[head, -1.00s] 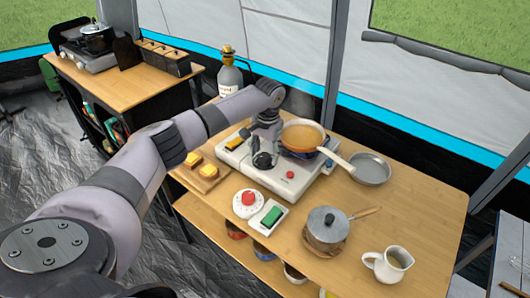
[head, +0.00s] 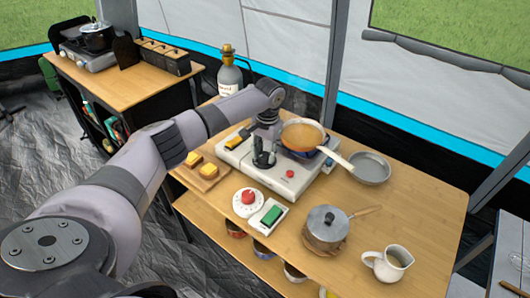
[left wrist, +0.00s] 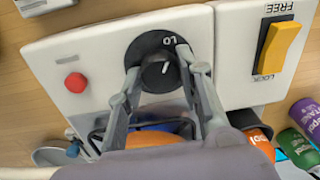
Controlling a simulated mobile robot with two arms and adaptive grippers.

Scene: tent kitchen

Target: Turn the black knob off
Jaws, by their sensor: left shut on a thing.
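The black knob (left wrist: 158,70) sits on the white stove front, with a pale mark on its face and a dark dial marked "LO" around it. My left gripper (left wrist: 161,66) has a finger on each side of the knob and is shut on it. In the head view, my left gripper (head: 264,156) is over the front of the white stove (head: 262,180) and hides the knob. A pan with orange-brown contents (head: 302,134) stands on the stove's burner. My right gripper is not in view.
A red button (left wrist: 75,82) and a yellow lock switch (left wrist: 278,45) flank the knob. A white timer (head: 247,202), a green-button box (head: 268,216), a lidded pot (head: 328,226), a grey pan (head: 370,168) and a jug (head: 387,264) stand on the table. Bare wood lies at right.

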